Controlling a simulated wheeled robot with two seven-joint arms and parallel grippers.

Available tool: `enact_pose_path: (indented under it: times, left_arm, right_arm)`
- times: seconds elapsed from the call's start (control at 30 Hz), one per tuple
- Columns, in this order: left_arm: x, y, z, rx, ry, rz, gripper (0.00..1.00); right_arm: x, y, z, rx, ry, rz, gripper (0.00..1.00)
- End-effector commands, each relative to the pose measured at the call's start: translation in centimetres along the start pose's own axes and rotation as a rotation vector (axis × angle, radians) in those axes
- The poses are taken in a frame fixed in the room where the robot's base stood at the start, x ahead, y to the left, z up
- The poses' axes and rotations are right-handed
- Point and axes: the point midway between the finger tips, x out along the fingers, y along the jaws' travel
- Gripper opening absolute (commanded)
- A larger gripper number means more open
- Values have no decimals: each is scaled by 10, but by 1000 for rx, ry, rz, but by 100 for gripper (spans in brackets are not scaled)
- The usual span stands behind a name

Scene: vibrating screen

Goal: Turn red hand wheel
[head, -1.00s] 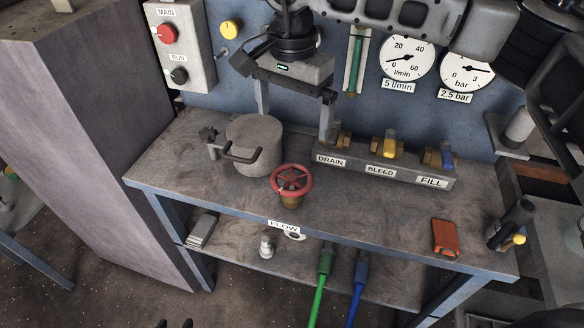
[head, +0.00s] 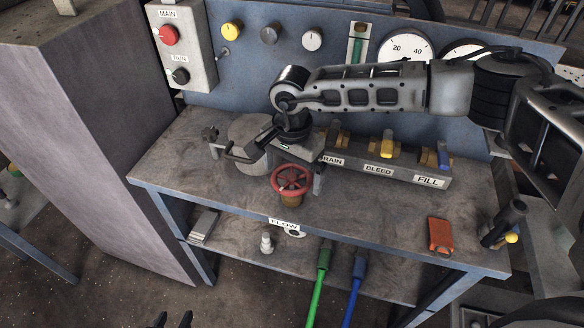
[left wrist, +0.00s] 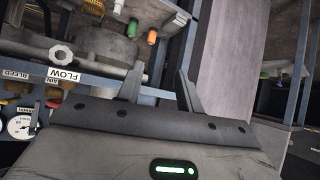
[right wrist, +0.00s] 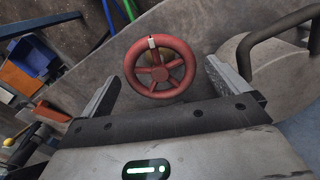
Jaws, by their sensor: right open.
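The red hand wheel (head: 291,178) has several spokes and sits on a brass stem at the bench's front edge, above the FLOW label (head: 283,224). In the right wrist view the wheel (right wrist: 160,66) lies ahead, with a pale mark on its upper rim. My right gripper (head: 293,172) is open just behind and above the wheel. In the right wrist view its fingers (right wrist: 161,72) stand apart on either side of the wheel, and I see no contact. My left gripper (head: 173,320) is open and empty low at the front; its fingers also show in the left wrist view (left wrist: 158,72).
A grey lidded pot (head: 250,135) with a handle stands left of the wheel, close to my right gripper. The DRAIN, BLEED and FILL valve block (head: 400,174) is behind right. An orange-red object (head: 440,235) lies at the right. The bench between is clear.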

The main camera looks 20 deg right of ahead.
Motion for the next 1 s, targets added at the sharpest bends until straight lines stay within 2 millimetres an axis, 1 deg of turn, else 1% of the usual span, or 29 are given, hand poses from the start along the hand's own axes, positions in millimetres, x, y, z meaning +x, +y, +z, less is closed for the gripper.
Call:
enact_pose_path:
  times: [0.1, 0.13, 0.17, 0.2, 0.27, 0.3, 0.53, 0.67, 0.87, 1.0]
  left_arm:
    - [0, 0, 2, -1, -3, 0, 36]
    - [-1, 0, 2, -1, -4, 0, 36]
    - [-1, 0, 2, -1, -5, 0, 36]
    - [-1, 0, 2, -1, -5, 0, 36]
    - [-1, 0, 2, -1, -6, 0, 36]
    - [-1, 0, 2, -2, -6, 0, 36]
    - [0, 0, 4, -2, -7, 0, 36]
    - [2, 0, 6, -2, -8, 1, 36]
    - [7, 2, 11, -4, -8, 5, 36]
    - [10, 4, 11, -7, 5, 11, 36]
  right_arm:
    - [0, 0, 0, 0, 0, 0, 100]
    - [0, 0, 0, 0, 0, 0, 94]
    - [0, 0, 0, 0, 0, 0, 86]
    - [0, 0, 0, 0, 0, 0, 75]
    - [0, 0, 0, 0, 0, 0, 58]
    - [0, 0, 0, 0, 0, 0, 55]
    - [0, 0, 0, 11, -1, 0, 55]
    - [0, 0, 0, 46, -1, -1, 55]
    - [2, 0, 0, 160, -1, -2, 55]
    - [2, 0, 0, 279, -1, -2, 55]
